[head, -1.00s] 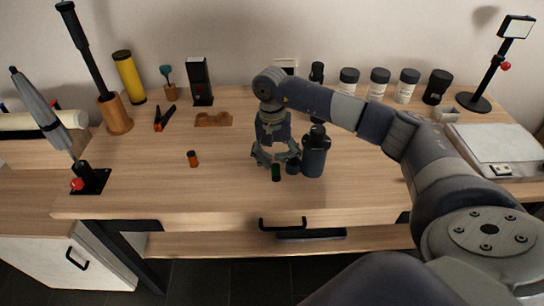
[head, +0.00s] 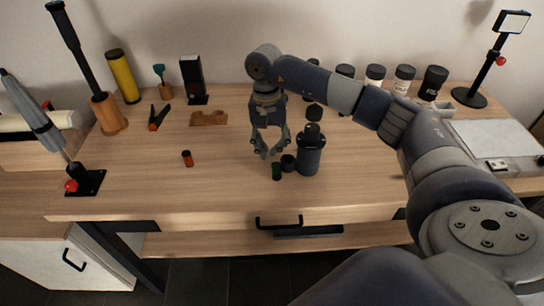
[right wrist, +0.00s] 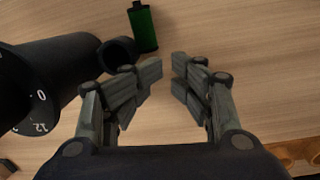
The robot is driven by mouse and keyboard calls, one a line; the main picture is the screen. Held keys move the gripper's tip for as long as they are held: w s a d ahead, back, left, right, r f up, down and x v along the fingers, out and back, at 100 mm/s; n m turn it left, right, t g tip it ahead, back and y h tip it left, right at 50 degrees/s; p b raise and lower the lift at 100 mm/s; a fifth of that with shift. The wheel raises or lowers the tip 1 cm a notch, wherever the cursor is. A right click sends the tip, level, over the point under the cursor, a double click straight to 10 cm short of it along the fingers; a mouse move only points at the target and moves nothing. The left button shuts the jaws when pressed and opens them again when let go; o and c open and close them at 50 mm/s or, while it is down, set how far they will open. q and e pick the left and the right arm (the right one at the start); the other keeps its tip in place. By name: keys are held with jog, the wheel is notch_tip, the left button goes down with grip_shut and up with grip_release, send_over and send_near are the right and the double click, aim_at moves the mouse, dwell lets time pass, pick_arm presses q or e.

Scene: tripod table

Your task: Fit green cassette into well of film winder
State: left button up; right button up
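The green cassette (head: 276,171) stands on the table near the front, just left of the film winder (head: 309,155), a dark grey cylinder. The winder's small round well (head: 288,162) sits on its left side. In the right wrist view the green cassette (right wrist: 143,28) is at the top, beside the dark well (right wrist: 117,52), with the numbered winder (right wrist: 40,85) at the left. My right gripper (head: 270,156) points down, open and empty, close behind the cassette. Its fingertips (right wrist: 166,70) are apart, with bare wood between them. My left gripper is not in view.
An orange cassette (head: 187,158) stands to the left. A wooden holder (head: 209,118), pliers (head: 157,117) and several canisters (head: 374,77) are farther back. A flat light panel (head: 490,138) lies at right. The front middle is clear.

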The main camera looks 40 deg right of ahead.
jog(key=shift+w+r, duration=0.15)
jog(key=shift+r, duration=1.65)
